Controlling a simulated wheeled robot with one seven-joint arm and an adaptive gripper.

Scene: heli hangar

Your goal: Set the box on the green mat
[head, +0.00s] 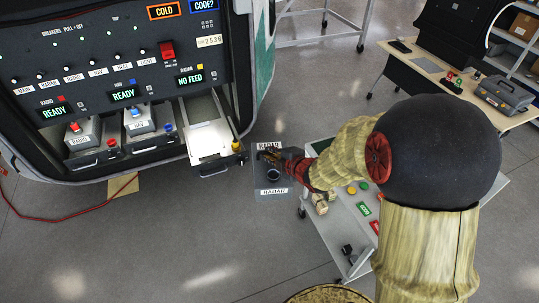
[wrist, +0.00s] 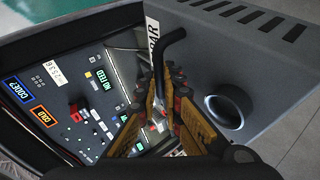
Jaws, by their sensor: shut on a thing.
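The grey box (head: 272,186), labelled RADAR, hangs above the floor between the panel and the white cart. My gripper (head: 270,156) is shut on its handle from above. In the wrist view, the fingers (wrist: 160,90) close around the black bent handle (wrist: 170,40), and the box (wrist: 245,60) fills the upper right with its vent slots and round port. A dark green patch (head: 322,146) shows at the cart's far edge, beside my arm. It may be the green mat; my arm hides most of that area.
The white cart (head: 350,235) holds wooden blocks, green and red tags and round buttons. An empty pulled-out drawer (head: 208,138) with a yellow knob juts from the panel (head: 110,50). A red cable (head: 70,219) lies on the floor. A desk (head: 440,75) stands at the back right.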

